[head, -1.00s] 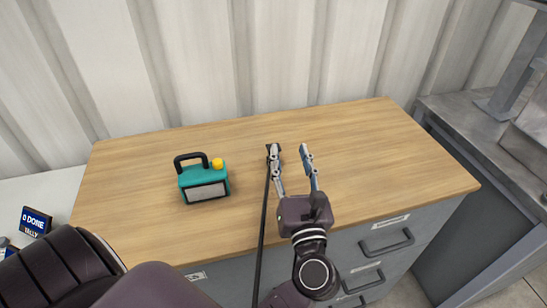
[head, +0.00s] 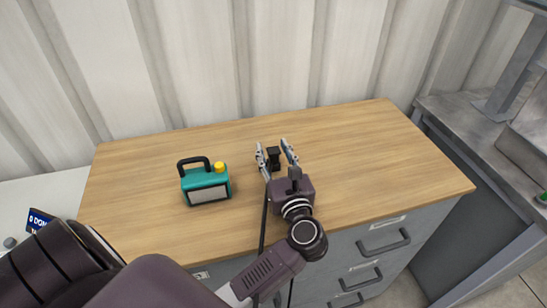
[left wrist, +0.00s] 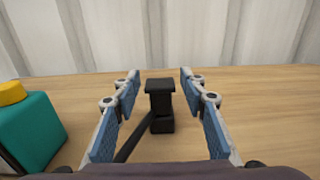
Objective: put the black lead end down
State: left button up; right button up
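The black lead end (head: 273,155) stands on the wooden tabletop, right of the teal device. In the left wrist view it is a black block with a wider top (left wrist: 160,100), and its black cable (left wrist: 134,138) runs off to the lower left. My left gripper (head: 275,147) is open, with one finger on each side of the lead end. In the left wrist view (left wrist: 160,76) a gap shows between the block and both fingers. My right gripper is not in view.
A teal device (head: 206,184) with a black handle and yellow knob stands left of my left gripper. The wooden table (head: 380,160) is clear to the right. A corrugated wall (head: 280,60) rises behind it, and grey drawers (head: 385,240) are below.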

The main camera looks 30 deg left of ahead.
pick_arm(q)
jog(key=shift+c, duration=0.3)
grip_shut()
